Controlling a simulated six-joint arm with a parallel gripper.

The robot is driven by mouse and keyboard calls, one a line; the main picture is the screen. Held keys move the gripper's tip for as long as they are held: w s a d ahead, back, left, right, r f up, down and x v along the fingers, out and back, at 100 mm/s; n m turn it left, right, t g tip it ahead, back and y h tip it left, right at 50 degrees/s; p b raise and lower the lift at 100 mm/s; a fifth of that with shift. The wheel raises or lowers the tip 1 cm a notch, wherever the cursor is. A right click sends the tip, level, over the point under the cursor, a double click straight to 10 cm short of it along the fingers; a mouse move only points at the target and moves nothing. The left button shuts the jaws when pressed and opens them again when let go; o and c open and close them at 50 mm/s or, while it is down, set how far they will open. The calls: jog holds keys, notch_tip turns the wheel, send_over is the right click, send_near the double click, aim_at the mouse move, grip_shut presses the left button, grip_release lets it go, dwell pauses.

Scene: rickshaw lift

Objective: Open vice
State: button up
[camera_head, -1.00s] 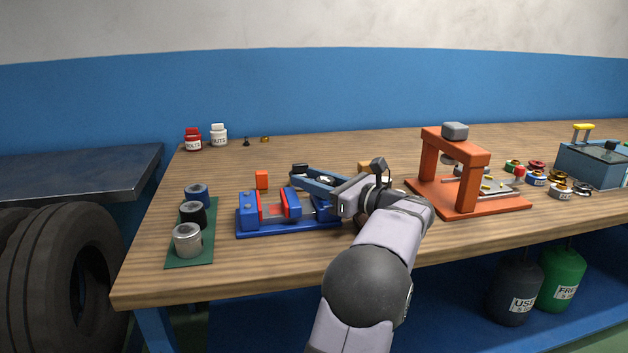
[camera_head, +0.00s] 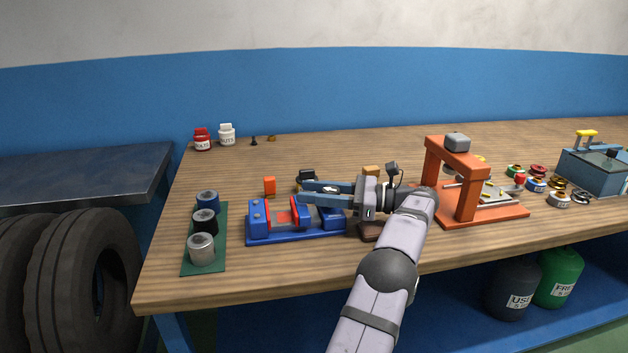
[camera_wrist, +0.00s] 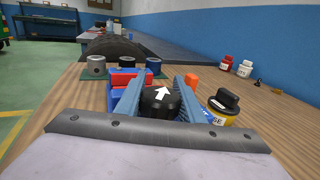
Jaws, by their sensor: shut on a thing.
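The blue vice (camera_head: 258,236) sits near the bench's front left. Its jaws have red faces (camera_head: 272,220), and it partly shows in the wrist view (camera_wrist: 112,92), hidden behind a finger. My gripper (camera_head: 301,192) reaches leftward over the vice's right end. In the wrist view its two blue fingers (camera_wrist: 160,79) stand either side of a round black knob (camera_wrist: 160,102) with a white arrow on top. My gripper is shut on this knob. The knob's lower part and its join to the vice are hidden.
An orange block (camera_head: 269,186) and a black-capped bottle (camera_wrist: 222,106) stand behind the vice. A green mat (camera_head: 217,252) with several cylinders lies left. An orange press (camera_head: 466,206) stands right. The bench's front strip is clear.

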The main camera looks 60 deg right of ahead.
jog(key=shift+s+a+r+n+g+y+p, duration=0.15)
jog(key=shift+n+g+y+p, duration=0.25)
jog(key=shift+p, duration=1.15)
jog(key=shift+w+a+r+n+g+y+p, duration=0.15)
jog(key=shift+y+p, duration=0.45)
jog(key=shift+p, duration=0.95)
jog(key=shift+s+f+n+g+y+p, duration=0.15)
jog(key=shift+f+n+g+y+p, duration=0.25)
jog(key=shift+p, duration=1.2)
jog(key=shift+r, duration=0.1)
jog(key=o, duration=1.1)
jog(key=shift+a, duration=0.1)
jog(key=shift+c, duration=0.2)
jog(key=shift+r, duration=0.15)
notch_tip(320, 180, up, 10)
jog(key=p, duration=0.9)
jog(key=shift+p, duration=0.4)
